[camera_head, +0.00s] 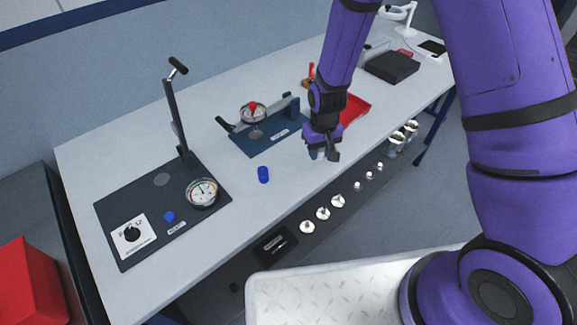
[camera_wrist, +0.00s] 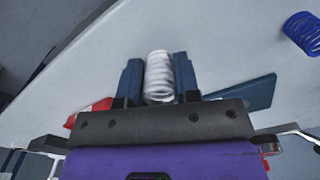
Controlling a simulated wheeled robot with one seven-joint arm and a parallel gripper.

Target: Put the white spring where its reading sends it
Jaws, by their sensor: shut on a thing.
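The white spring (camera_wrist: 159,78) stands between the two dark blue fingers of my gripper (camera_wrist: 158,80) in the wrist view. My gripper is shut on it. In the head view my gripper (camera_head: 322,154) is over the table, right of the blue-plated gauge fixture (camera_head: 270,142); the spring is mostly hidden there. That fixture has a round dial (camera_head: 254,112) with a red centre. The dial readings are too small to tell.
A blue spring (camera_head: 263,174) stands on the table between panel and gripper; it also shows in the wrist view (camera_wrist: 303,32). A red tray (camera_head: 356,108) lies behind my gripper. A black box (camera_head: 391,67) is farther back.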

